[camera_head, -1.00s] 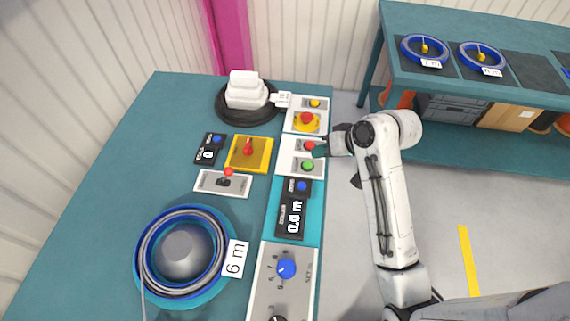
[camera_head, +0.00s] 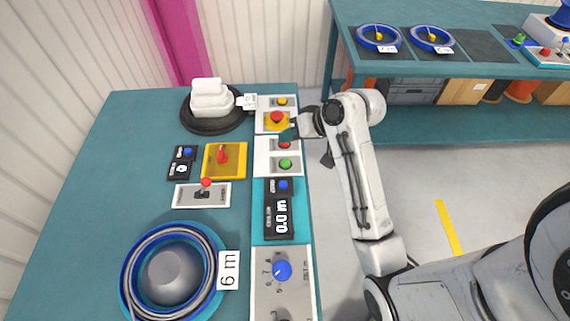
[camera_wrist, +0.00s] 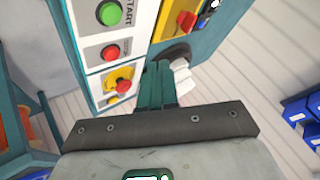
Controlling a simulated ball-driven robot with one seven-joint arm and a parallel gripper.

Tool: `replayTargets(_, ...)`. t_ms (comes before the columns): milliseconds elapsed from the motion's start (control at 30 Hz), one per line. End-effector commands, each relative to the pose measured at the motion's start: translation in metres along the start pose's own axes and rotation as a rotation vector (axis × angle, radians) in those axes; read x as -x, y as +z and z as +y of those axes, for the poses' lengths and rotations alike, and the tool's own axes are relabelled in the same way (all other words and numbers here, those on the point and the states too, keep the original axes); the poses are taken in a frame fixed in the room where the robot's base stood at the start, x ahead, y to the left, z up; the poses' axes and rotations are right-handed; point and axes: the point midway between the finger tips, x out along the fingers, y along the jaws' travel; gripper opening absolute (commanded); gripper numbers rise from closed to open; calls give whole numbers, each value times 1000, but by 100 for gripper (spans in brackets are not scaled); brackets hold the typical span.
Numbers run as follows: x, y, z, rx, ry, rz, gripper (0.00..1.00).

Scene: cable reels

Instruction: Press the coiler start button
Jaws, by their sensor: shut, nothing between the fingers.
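The green start button (camera_head: 285,163) sits on a white panel (camera_head: 262,160) at the right edge of the teal bench. In the wrist view the green button (camera_wrist: 110,13) is beside the label START. A red button (camera_head: 285,144) is just behind it on the same panel and also shows in the wrist view (camera_wrist: 109,52). My gripper (camera_head: 287,134) is shut and empty, with teal fingers, over the panel near the red button, partly covering that button's top. In the wrist view its fingers (camera_wrist: 157,78) are right of the buttons. I cannot tell its height; the green button is uncovered.
A red emergency knob on yellow (camera_head: 277,117) is behind the red button, close to my fingers. A cable coil (camera_head: 173,273) tagged 6 m lies left. A second bench (camera_head: 455,55) stands behind.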

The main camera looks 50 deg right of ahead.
Motion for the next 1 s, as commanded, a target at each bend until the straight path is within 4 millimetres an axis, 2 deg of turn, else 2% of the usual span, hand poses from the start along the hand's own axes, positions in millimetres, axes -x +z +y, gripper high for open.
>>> replayTargets(100, -13, 9, 10, 0, 0, 1, 0)
replayTargets(600, -48, 35, 34, 1, 0, -1, 0)
replayTargets(1000, -51, 37, 37, 1, 0, 0, 0)
